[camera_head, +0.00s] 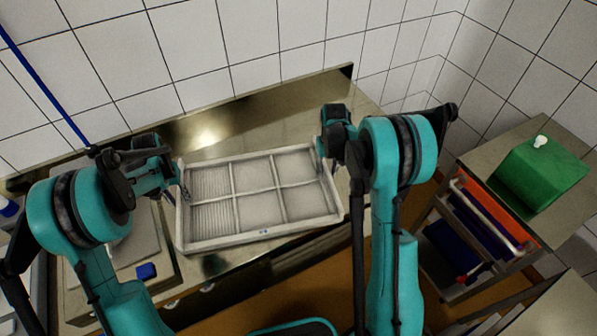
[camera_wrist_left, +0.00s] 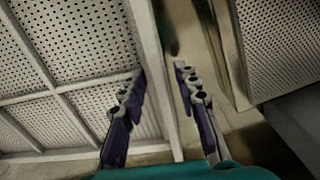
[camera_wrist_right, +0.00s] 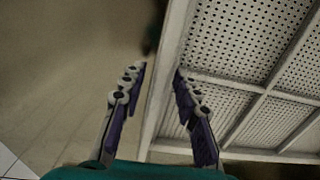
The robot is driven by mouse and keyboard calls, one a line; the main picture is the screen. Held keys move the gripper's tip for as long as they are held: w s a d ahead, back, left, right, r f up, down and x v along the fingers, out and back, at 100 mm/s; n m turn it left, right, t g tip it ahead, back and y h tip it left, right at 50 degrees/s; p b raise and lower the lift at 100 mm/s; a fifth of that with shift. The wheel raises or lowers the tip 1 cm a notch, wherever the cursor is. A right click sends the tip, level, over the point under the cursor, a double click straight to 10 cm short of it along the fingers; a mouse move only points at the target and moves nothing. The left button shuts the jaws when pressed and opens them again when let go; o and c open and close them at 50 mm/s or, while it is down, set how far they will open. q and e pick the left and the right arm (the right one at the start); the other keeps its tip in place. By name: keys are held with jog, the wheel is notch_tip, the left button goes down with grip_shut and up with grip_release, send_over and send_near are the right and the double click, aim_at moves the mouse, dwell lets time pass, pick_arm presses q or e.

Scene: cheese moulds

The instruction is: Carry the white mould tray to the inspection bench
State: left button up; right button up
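The white mould tray (camera_head: 262,236), a shallow frame with several ribbed compartments, lies on the steel counter (camera_head: 205,133) below me. My left gripper (camera_head: 183,192) is at its left end. In the left wrist view its fingers (camera_wrist_left: 158,72) stand open on both sides of the tray's end wall (camera_wrist_left: 152,50), with a gap showing. My right gripper (camera_head: 319,150) is at the right end. In the right wrist view its fingers (camera_wrist_right: 160,70) also stand open astride the end wall (camera_wrist_right: 168,60). I cannot tell which surface is the inspection bench.
Left of the tray are a pale slab (camera_head: 135,245) and a small blue block (camera_head: 147,271). At the right, a steel table (camera_head: 478,170) bears a green container (camera_head: 540,176). A tiled wall closes the back.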

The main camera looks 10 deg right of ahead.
jog(key=shift+r, duration=0.3)
pick_arm(q)
notch_tip(320, 180, up, 12)
pick_arm(e)
notch_tip(320, 180, up, 12)
jog(key=shift+f, duration=0.25)
dwell(0.4)
dwell(0.3)
